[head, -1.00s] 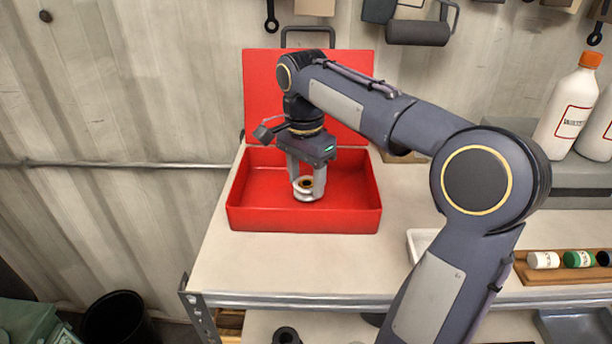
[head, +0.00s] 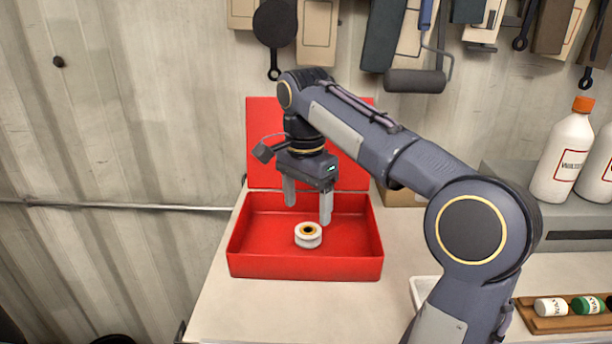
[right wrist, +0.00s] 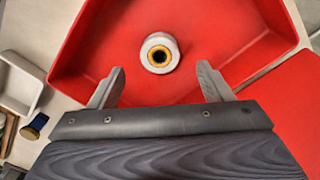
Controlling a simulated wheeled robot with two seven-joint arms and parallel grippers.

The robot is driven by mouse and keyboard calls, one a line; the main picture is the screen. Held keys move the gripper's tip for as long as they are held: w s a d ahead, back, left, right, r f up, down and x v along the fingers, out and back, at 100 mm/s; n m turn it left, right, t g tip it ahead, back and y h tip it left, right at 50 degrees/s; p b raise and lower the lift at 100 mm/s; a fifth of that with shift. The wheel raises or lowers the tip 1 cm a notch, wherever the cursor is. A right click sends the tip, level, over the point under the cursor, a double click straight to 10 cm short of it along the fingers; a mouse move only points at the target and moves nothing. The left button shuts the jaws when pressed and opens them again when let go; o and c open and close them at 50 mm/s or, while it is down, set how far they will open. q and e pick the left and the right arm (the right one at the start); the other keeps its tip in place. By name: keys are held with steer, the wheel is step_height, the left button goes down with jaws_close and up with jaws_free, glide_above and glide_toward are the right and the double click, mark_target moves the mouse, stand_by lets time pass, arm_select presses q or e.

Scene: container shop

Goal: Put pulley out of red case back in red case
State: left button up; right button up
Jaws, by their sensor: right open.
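The pulley (head: 308,236), a white wheel with a brass-coloured centre and dark hole, lies flat on the floor of the open red case (head: 305,266). My right gripper (head: 308,213) is open and empty above the case, a little above and behind the pulley. In the right wrist view the pulley (right wrist: 160,53) lies beyond the two spread fingers (right wrist: 160,88), apart from both, with the red case floor (right wrist: 215,55) around it. My left gripper is not in view.
The case's raised lid (head: 265,140) stands against the metal wall. White bottles (head: 565,155) stand at the right. A white tray (head: 424,291) and a wooden rack of small jars (head: 560,322) are on the bench. Tools hang above.

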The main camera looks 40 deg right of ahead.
step_height(320, 180, up, 7)
steer(key=shift+p, duration=0.45)
steer(key=shift+w, duration=0.1)
